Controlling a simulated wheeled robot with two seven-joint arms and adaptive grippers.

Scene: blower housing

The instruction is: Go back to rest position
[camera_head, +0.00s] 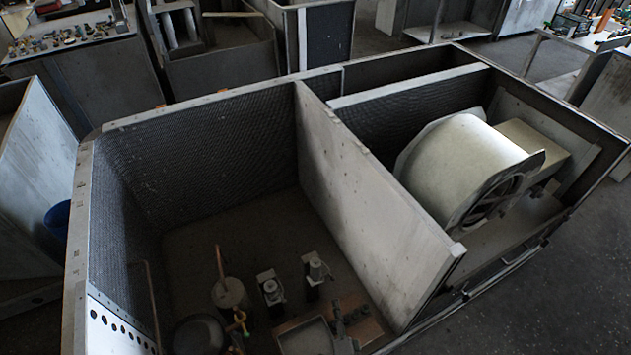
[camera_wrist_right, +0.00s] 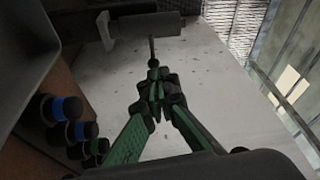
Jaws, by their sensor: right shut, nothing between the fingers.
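My right gripper (camera_wrist_right: 154,82) shows in the right wrist view. Its green-sided fingers meet at the tips, and nothing shows held between them. A pale speckled panel (camera_wrist_right: 205,95) lies behind the fingers. A thin dark rod (camera_wrist_right: 151,50) shows just past the fingertips; I cannot tell whether they touch it. In the head view I cannot make out either gripper clearly. That view shows the large open metal housing (camera_head: 195,93), split by a pale divider panel (camera_head: 365,190). A cream blower drum (camera_head: 465,165) sits in the right compartment.
In the left compartment stand a cylinder (camera_head: 229,293), small valve-like parts (camera_head: 271,289) and a dark rounded vessel (camera_head: 198,335). The wrist view shows blue-ringed knobs (camera_wrist_right: 67,108) at left and a grey cylinder (camera_wrist_right: 148,26) above. Cluttered benches (camera_head: 70,40) stand behind; floor (camera_head: 575,270) at right is clear.

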